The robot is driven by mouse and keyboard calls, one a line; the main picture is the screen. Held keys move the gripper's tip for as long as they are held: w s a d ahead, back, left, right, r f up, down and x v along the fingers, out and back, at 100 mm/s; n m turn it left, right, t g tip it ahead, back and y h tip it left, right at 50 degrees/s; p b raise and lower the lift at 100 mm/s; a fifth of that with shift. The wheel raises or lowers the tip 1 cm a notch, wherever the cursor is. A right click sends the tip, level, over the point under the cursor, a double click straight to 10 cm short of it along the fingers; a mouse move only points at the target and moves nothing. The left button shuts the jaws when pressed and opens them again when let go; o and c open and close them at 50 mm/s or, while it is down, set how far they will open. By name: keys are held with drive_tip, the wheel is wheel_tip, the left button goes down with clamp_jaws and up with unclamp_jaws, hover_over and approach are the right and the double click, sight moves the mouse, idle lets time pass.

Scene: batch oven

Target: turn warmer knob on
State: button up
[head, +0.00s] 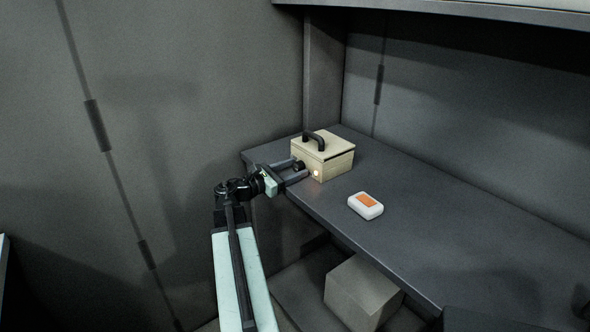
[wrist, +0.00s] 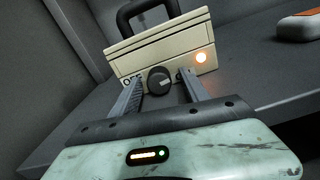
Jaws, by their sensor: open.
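The warmer is a cream box (head: 334,164) with a black carry handle (head: 320,139), standing at the left end of the dark counter. In the wrist view the warmer (wrist: 186,42) shows a round black knob (wrist: 158,79) on its front. My gripper (wrist: 160,86) is open, one finger on each side of the knob. I cannot tell whether the fingers touch it. My gripper (head: 300,170) also shows in the head view.
A white case with an orange top (head: 366,206) lies on the counter (head: 440,235), right of the warmer. A grey box (head: 362,294) stands below the counter. A shelf edge (head: 470,12) hangs above. The counter's right part has free room.

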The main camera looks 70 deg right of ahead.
clamp_jaws()
drive_tip(key=shift+m, duration=0.8)
unclamp_jaws()
drive_tip(key=shift+a, duration=0.1)
